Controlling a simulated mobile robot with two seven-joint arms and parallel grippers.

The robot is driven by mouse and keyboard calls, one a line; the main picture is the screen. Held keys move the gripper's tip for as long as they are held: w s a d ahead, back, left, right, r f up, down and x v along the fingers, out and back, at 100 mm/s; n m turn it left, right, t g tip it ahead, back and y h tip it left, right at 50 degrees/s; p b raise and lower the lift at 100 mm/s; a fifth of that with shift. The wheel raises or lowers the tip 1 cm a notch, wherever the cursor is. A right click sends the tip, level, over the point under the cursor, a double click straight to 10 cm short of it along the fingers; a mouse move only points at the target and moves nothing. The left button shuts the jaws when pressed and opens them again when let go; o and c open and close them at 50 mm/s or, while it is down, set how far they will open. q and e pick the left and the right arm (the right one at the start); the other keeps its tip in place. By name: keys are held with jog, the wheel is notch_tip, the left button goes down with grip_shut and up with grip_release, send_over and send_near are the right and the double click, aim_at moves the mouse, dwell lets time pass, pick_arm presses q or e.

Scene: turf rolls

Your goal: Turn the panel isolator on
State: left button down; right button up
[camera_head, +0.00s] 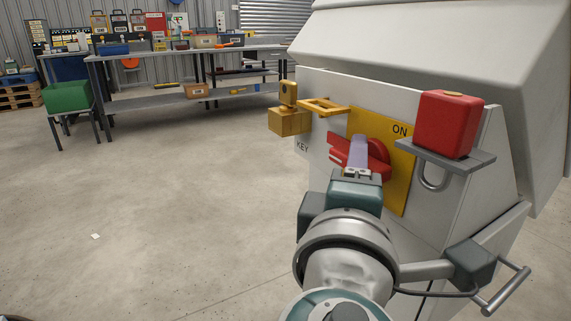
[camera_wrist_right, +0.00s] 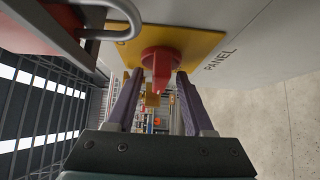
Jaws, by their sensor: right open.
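The panel isolator is a red rotary handle (camera_head: 378,158) on a yellow plate (camera_head: 398,185) on the front of a grey cabinet. "ON" is printed at the plate's upper right. The red handle lies roughly sideways, its long end to the left. My right gripper (camera_head: 358,150) is at the handle, partly covering it. In the right wrist view, the open fingers of the gripper (camera_wrist_right: 158,100) stand on either side of the red handle (camera_wrist_right: 160,65); I cannot tell whether they touch it. My left gripper is not in view.
A red padlock-like block (camera_head: 448,125) sits on a grey shelf right of the plate. A brass block (camera_head: 290,122) and yellow bracket (camera_head: 323,106) are at the left, above "KEY". A workbench (camera_head: 180,99) and green box (camera_head: 67,97) stand behind.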

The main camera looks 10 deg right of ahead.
jog(key=shift+c, duration=0.3)
grip_shut()
dwell(0.3)
